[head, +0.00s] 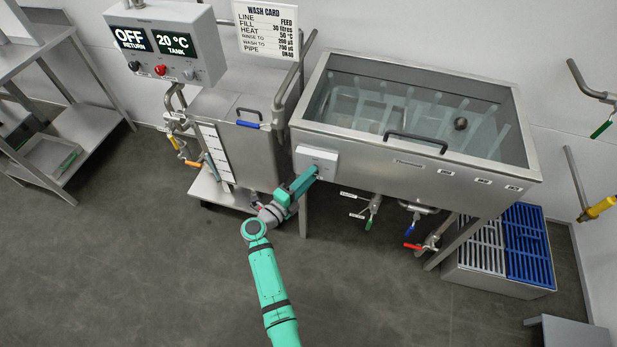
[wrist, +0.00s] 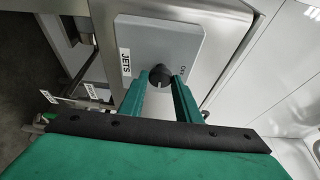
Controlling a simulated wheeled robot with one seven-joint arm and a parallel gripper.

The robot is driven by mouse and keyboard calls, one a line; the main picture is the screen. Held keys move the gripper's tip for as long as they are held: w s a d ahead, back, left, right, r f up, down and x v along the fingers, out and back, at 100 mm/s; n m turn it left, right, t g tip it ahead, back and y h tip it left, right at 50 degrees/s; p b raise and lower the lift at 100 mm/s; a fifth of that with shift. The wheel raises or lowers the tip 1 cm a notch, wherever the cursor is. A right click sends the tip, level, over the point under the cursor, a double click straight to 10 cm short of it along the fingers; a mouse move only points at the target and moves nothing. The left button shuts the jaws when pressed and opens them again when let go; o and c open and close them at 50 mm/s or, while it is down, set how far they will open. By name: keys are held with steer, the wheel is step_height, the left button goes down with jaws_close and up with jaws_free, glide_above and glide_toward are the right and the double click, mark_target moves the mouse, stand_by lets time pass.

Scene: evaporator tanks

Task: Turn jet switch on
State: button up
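A small pale mark shows on the knob. My gripper (wrist: 160,82) has one green finger on each side of the knob, very close to it. Whether both fingers press on it cannot be made out. In the head view the grey box (head: 312,155) is on the front left of the steel tank (head: 375,147), and my gripper (head: 314,171) reaches it and hides the knob.
A control box (head: 200,60) reading OFF and 20 °C stands at the upper left, above a trolley (head: 218,190). Valves with green (head: 369,224), blue (head: 409,229) and red (head: 412,246) handles hang below the tank. The floor in front is clear.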

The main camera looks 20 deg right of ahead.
steer(key=o, duration=0.3)
steer(key=v, duration=1.1)
steer(key=shift+w, duration=0.1)
